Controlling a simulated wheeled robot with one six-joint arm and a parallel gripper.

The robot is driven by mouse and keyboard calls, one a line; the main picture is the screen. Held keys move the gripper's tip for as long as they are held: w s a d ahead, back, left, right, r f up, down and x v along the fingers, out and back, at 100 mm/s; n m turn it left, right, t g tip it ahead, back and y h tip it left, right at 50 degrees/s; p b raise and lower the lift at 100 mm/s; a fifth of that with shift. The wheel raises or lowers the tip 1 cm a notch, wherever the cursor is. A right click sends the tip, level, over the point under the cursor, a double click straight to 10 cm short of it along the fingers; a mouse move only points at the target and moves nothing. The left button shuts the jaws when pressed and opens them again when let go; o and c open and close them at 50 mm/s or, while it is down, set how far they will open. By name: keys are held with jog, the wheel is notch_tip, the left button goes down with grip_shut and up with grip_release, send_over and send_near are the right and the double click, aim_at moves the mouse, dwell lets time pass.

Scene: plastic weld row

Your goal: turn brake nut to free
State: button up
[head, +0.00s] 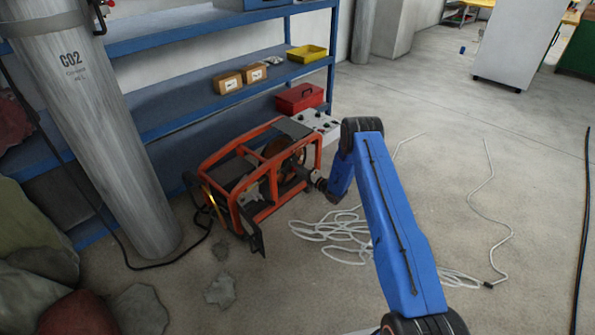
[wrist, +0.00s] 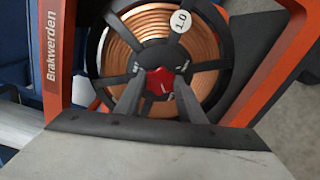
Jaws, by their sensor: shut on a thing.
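The red brake nut (wrist: 159,82) sits at the hub of a black spool wound with copper wire (wrist: 118,50) in the wrist view. My gripper (wrist: 160,88) has one grey finger on each side of the nut and is shut on it. The small marks on the hub are too blurred to read. In the head view the spool sits inside an orange-framed wire feeder (head: 258,217) on the floor. My gripper (head: 312,182) reaches the feeder's right side there, and the nut is hidden.
A CO2 cylinder (head: 95,120) stands left of the feeder. Behind are blue shelves (head: 180,121) with cardboard boxes, a yellow bin (head: 307,53) and a red toolbox (head: 299,97). A white coiled cable (head: 335,232) lies on the floor. Rocks lie at lower left. Floor at right is mostly clear.

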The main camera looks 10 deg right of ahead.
jog(key=shift+s+f, duration=0.1)
jog(key=shift+f, duration=0.05)
jog(key=o, duration=1)
jog(key=shift+o, duration=0.2)
jog(key=v, duration=1.7)
jog(key=shift+s+d, duration=0.1)
